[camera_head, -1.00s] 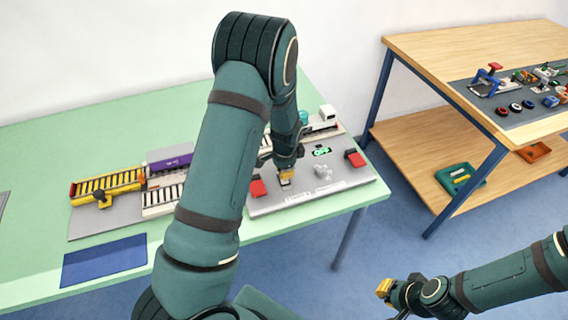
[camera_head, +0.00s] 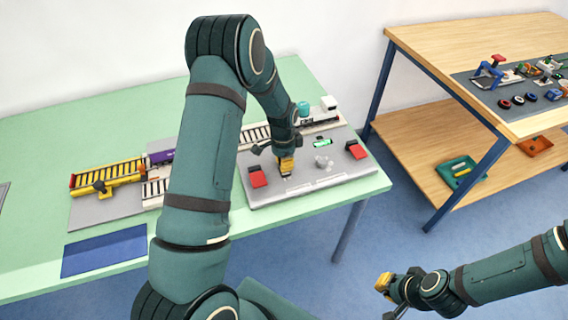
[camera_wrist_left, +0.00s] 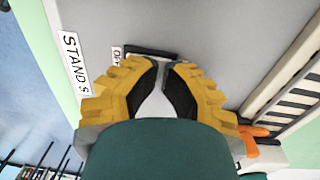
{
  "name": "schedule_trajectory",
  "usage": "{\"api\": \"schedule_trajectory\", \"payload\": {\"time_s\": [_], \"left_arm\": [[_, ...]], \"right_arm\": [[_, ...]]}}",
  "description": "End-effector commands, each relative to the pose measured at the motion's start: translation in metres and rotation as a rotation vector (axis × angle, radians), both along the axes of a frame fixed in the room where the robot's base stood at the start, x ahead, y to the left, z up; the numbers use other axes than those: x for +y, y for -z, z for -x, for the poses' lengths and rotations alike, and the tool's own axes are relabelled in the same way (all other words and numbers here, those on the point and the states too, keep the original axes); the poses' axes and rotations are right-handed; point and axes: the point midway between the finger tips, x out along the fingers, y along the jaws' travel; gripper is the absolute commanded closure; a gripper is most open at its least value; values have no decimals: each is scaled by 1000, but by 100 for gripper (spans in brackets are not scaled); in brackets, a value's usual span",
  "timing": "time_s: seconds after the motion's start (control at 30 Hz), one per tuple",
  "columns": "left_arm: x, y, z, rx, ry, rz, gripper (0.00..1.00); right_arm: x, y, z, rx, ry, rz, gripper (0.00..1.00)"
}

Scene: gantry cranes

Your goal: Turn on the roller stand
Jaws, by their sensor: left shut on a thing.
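The grey control panel (camera_head: 330,180) lies on the green table. My left gripper (camera_head: 286,168) is down at the panel, between two red parts (camera_head: 258,178). In the left wrist view its yellow fingertips (camera_wrist_left: 161,68) close at a black-framed switch (camera_wrist_left: 150,52), mostly hidden by them. A "STAND S..." label (camera_wrist_left: 73,62) and a partly hidden label lie beside it. The small display (camera_head: 322,142) on the panel is bright green. A yellow roller frame (camera_head: 122,177) and pale rollers (camera_head: 255,137) stand behind and left. My right gripper (camera_head: 383,284) hangs off the table, its jaw opening unclear.
A blue mat (camera_head: 105,254) lies at the table's front left. A grey knob-like part (camera_head: 322,161) stands right of my left gripper. A wooden bench (camera_head: 440,55) with small parts is at the right. An orange part (camera_wrist_left: 250,135) shows in the wrist view.

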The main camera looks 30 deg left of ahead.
Motion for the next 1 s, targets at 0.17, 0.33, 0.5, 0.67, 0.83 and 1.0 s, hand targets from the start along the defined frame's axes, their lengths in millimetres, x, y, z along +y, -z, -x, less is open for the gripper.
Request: {"api": "schedule_trajectory", "payload": {"time_s": [0.17,0.33,0.5,0.67,0.83,1.0], "left_arm": [[2,8,2,22,-2,18,100],[2,8,3,24,-1,17,100],[2,9,3,24,0,16,100],[3,11,4,25,0,15,100],[3,11,4,26,-1,15,100],[-1,9,8,28,-1,16,100]], "right_arm": [[0,5,1,2,-2,0,100],[0,5,1,3,-2,0,100],[0,5,1,3,-2,0,100],[0,7,1,3,-2,0,100],[0,6,1,2,-2,0,100],[0,4,1,2,-2,0,100]]}}
